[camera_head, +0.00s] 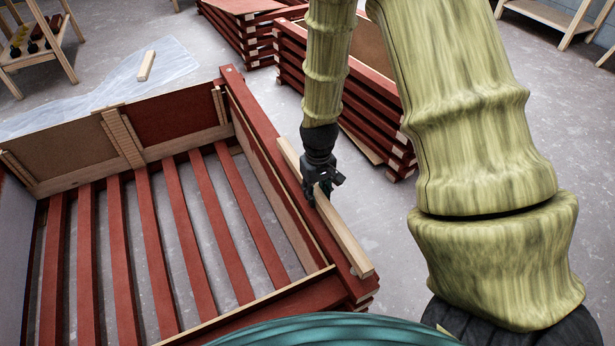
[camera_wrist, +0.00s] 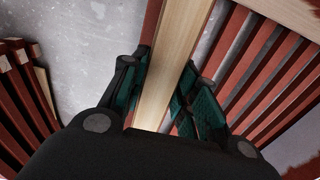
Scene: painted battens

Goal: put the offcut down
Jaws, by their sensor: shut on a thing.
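The offcut (camera_head: 345,240) is a pale, bare wooden batten. In the head view it lies along the red side rail of the slatted crate, over or on its top edge; I cannot tell if it touches the rail. My gripper (camera_head: 318,192) is shut on the offcut near its middle, from above. In the wrist view the offcut (camera_wrist: 178,50) runs between the teal-padded fingers of my gripper (camera_wrist: 160,98). The fingers hide part of the batten.
The crate (camera_head: 245,100) has red slats and floor gaps on the left. Stacked red crates (camera_head: 370,110) stand behind my gripper. A plastic sheet (camera_head: 110,95) with a small pale block (camera_head: 147,65) lies at the back left.

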